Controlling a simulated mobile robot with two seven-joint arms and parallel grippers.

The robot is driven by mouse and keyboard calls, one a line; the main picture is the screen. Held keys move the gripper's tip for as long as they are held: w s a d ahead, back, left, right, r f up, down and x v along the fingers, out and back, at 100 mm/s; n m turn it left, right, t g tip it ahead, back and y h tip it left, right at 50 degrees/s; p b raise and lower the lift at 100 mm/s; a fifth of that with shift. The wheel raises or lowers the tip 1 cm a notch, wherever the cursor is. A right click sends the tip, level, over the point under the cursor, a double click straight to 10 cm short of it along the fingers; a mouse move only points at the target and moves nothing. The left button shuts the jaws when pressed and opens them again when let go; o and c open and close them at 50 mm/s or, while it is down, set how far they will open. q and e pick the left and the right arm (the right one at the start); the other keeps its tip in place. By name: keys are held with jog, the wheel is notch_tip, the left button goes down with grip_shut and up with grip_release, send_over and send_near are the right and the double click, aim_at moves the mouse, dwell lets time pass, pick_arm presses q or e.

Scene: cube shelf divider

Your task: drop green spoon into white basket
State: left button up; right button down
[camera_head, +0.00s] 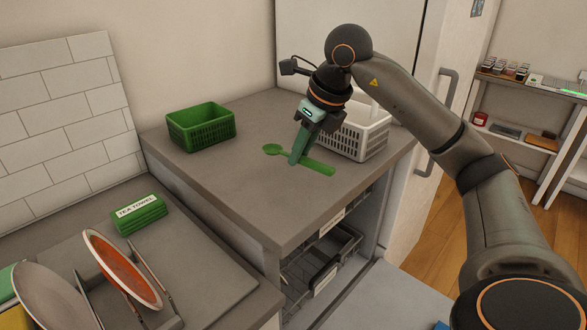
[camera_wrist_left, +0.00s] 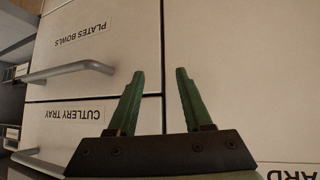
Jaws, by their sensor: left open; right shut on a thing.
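The green spoon (camera_head: 318,167) is at the counter top in the head view, its bowl to the left and its handle to the right. My right gripper (camera_head: 297,160) points down and is shut on the spoon near its middle. I cannot tell whether the spoon touches the counter. The white basket (camera_head: 365,141) stands just right of and behind my right gripper, partly hidden by it. My left gripper (camera_wrist_left: 155,100) is open and empty in the left wrist view, in front of pale drawer fronts. The left gripper does not show in the head view.
A green basket (camera_head: 201,127) stands at the back left of the grey counter (camera_head: 230,190). Green tea towels (camera_head: 140,213) and a rack with plates (camera_head: 122,268) are at the lower left. The counter's front part is clear.

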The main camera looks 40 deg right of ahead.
aim_at(289, 182)
jog(key=f, duration=0.1)
jog(key=w+f, duration=0.2)
jog(key=shift+w+d+f, duration=0.1)
jog(key=shift+w+d, duration=0.15)
jog(key=shift+d, duration=0.05)
jog(key=shift+w+f, duration=0.15)
jog(key=shift+f, duration=1.3)
jog(key=shift+f, duration=0.1)
jog(key=shift+f, duration=0.15)
jog(key=c, duration=0.7)
grip_release()
jog(key=shift+c, duration=0.2)
